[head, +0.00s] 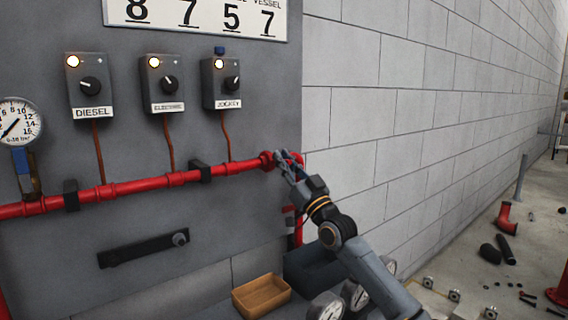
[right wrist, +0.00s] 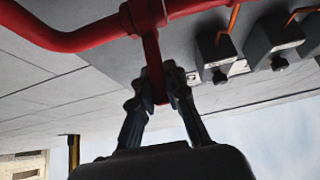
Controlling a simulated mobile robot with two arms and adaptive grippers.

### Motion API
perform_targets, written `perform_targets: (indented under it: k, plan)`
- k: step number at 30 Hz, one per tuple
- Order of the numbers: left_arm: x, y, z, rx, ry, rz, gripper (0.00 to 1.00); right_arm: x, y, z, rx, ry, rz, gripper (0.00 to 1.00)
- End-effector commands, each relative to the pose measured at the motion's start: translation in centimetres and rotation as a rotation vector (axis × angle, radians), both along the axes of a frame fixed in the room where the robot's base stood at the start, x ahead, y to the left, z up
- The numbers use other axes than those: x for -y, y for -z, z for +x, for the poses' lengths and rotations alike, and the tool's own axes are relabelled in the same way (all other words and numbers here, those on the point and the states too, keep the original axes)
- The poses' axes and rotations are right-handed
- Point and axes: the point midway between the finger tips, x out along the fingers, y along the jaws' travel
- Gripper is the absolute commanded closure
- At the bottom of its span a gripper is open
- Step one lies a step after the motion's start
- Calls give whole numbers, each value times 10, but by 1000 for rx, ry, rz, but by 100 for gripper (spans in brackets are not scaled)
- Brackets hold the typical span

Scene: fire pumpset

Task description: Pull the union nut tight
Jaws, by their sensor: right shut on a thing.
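The red union nut (head: 266,160) sits at the right end of the red horizontal pipe, just before the pipe bends down. In the right wrist view the red fitting (right wrist: 148,14) has a straight red bar (right wrist: 152,55) standing out from it. My right gripper (head: 283,166) is at this fitting. In the right wrist view the fingers of my right gripper (right wrist: 157,82) are closed on both sides of the bar, near its free end. The fingers hide part of the nut in the head view. My left gripper is out of view.
Three switch boxes, diesel (head: 89,86), electric (head: 162,82) and jockey (head: 221,82), hang above the pipe. A pressure gauge (head: 18,124) is at the left. A wooden tray (head: 262,295) and loose gauges (head: 326,306) lie below. Loose parts litter the floor at right.

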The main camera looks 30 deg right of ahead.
Motion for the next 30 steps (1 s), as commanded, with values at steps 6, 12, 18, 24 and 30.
perform_targets:
  k: [6,12,18,24,30]
  plan:
    - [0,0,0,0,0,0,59,0,0,0,0,-1,1,70]
    - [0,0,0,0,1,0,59,0,0,0,-1,0,0,62]
    - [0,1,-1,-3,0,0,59,0,2,-2,-2,0,0,62]
    - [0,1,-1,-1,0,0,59,1,15,-18,-4,-1,0,62]
    - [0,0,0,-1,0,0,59,3,35,-48,-5,-1,-1,62]
